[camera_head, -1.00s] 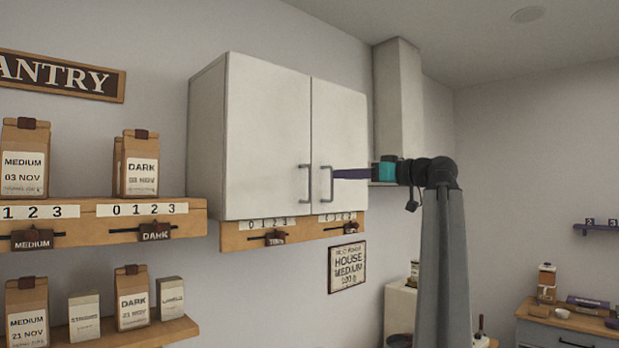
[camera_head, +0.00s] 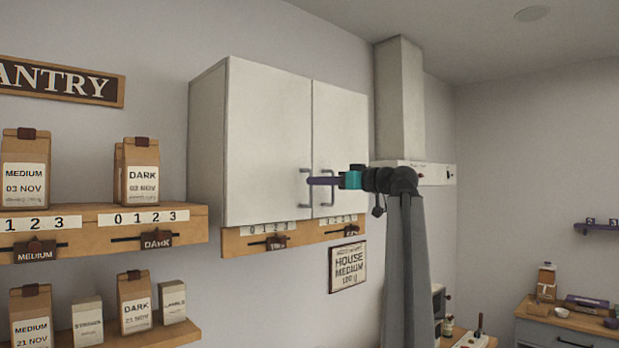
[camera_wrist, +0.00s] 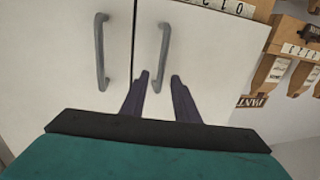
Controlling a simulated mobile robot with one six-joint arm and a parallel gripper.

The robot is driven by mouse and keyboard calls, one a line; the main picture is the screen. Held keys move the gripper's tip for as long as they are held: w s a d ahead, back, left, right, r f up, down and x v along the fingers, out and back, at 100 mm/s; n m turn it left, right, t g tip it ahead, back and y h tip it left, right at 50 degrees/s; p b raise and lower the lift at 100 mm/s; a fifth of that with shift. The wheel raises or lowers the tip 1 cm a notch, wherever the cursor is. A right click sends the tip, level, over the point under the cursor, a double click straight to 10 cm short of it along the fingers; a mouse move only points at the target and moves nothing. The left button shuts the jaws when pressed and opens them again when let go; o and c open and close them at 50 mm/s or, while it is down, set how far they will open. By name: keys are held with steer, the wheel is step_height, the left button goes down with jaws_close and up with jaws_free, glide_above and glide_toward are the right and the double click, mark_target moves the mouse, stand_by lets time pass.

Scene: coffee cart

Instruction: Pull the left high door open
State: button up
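The left high door (camera_head: 265,140) of the white wall cabinet is shut, with a grey bar handle (camera_head: 301,190) near its right edge. The wrist view is upside down, so this door (camera_wrist: 205,70) is on the right there, with its handle (camera_wrist: 164,45). My gripper (camera_head: 311,181) reaches in from the right, across the right door, with its purple fingertips close to the left door's handle. In the wrist view my gripper (camera_wrist: 160,77) is open, and the handle's lower part in the picture shows between the fingers. I cannot tell whether they touch it.
The right high door (camera_head: 345,120) is shut, its handle (camera_head: 332,190) partly behind my gripper. A wooden label rail (camera_head: 240,243) runs under the cabinet. Shelves with coffee bags (camera_head: 140,170) are at left. A white hood (camera_head: 398,100) stands to the right.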

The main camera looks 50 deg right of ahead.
mark_target(311, 202)
steer(key=shift+w+a+p, duration=0.15)
steer(key=shift+w+p, duration=0.15)
steer(key=shift+w, duration=0.7)
steer(key=shift+w+a+p, duration=0.1)
steer(key=shift+w+p, duration=0.15)
steer(key=shift+w, duration=0.7)
